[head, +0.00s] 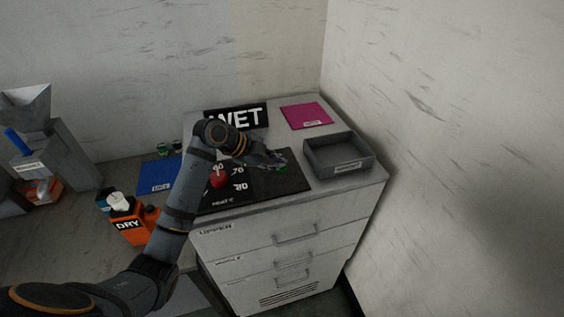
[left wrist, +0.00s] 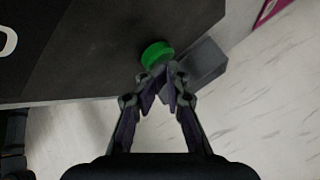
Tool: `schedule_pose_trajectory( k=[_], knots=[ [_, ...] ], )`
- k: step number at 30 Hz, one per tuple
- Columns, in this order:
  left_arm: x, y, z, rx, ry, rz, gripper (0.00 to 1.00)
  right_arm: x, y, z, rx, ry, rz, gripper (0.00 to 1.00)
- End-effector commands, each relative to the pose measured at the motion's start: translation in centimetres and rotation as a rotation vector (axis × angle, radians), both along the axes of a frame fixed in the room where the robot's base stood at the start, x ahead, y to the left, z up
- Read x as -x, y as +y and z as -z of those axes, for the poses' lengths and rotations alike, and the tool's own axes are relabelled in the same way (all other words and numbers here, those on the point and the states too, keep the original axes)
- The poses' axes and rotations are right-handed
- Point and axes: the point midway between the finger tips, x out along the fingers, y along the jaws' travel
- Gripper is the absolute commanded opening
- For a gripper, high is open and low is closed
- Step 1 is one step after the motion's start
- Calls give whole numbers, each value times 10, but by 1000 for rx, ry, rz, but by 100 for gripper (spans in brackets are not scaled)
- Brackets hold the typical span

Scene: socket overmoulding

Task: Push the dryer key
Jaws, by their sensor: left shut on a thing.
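A round green key (head: 282,168) sits near the right end of the black panel (head: 262,190) on top of the cabinet. In the left wrist view the green key (left wrist: 157,55) is just ahead of my left fingertips. My left gripper (head: 277,159) reaches over the panel from the left. The fingers partly cover the key's lower edge. My right gripper is not in view.
A red knob (head: 219,180) stands on the panel beside my left arm. A grey open tray (head: 350,172) is to the right of the panel. An orange DRY container (head: 132,226) stands left.

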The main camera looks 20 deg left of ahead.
Motion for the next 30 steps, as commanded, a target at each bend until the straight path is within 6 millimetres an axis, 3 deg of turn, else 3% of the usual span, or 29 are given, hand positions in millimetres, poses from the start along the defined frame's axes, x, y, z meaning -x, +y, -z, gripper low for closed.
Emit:
schedule_pose_trajectory(
  k=[12, 30],
  knots=[
    [0, 1, -53, -3, 1, -3, 0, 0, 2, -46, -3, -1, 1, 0],
    [0, 0, -55, 0, -2, 0, 0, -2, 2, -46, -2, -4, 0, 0]
  ],
)
